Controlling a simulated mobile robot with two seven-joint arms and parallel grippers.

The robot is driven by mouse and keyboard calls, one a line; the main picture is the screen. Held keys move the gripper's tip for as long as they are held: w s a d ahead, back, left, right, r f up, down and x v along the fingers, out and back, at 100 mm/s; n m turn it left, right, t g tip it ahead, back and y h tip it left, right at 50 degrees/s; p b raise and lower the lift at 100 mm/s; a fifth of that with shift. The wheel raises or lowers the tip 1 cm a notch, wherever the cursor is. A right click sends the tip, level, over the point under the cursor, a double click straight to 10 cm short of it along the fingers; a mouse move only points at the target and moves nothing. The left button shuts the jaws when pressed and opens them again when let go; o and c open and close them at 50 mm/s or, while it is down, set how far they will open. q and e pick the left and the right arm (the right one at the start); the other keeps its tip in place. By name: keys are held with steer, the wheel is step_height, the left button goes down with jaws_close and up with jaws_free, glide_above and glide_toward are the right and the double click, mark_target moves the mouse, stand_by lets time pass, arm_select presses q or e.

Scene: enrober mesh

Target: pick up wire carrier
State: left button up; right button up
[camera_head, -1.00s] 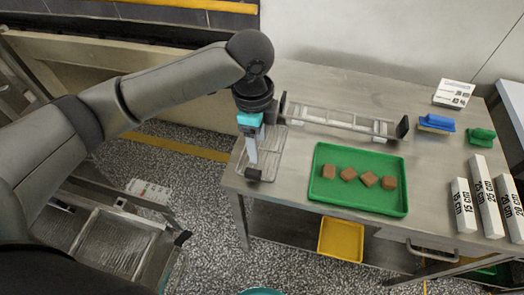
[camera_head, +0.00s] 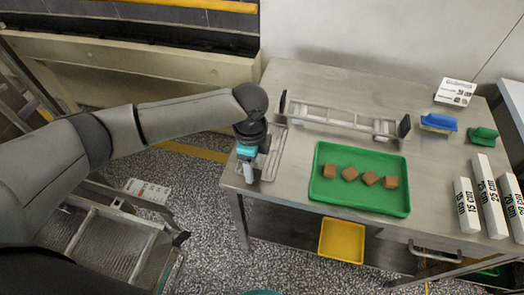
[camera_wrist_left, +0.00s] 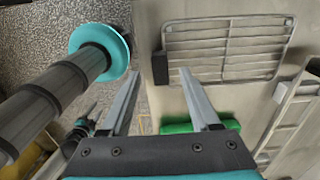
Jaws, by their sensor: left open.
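The wire carrier (camera_head: 274,148) is a flat metal wire rack lying at the left end of the steel table. In the left wrist view the wire carrier (camera_wrist_left: 228,50) fills the upper right, with a dark block (camera_wrist_left: 160,68) at its near end. My left gripper (camera_head: 249,178) points down over that end of the table, partly covering the carrier. In the left wrist view the left gripper (camera_wrist_left: 158,74) is open and empty, with the dark block appearing between its fingertips. Whether the fingers touch the block I cannot tell. My right gripper is not in view.
A long metal frame with dark end plates (camera_head: 340,120) stands behind the carrier. A green tray (camera_head: 330,198) with several brown blocks is to its right. Brushes (camera_head: 437,122) and labelled white bars (camera_head: 467,208) are farther right. A yellow bin (camera_head: 341,240) is below the table.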

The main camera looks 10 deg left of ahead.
arm_select(q)
steer(key=shift+f, duration=1.6)
steer(key=shift+c, duration=0.2)
steer(key=shift+a, duration=0.1)
jaws_close()
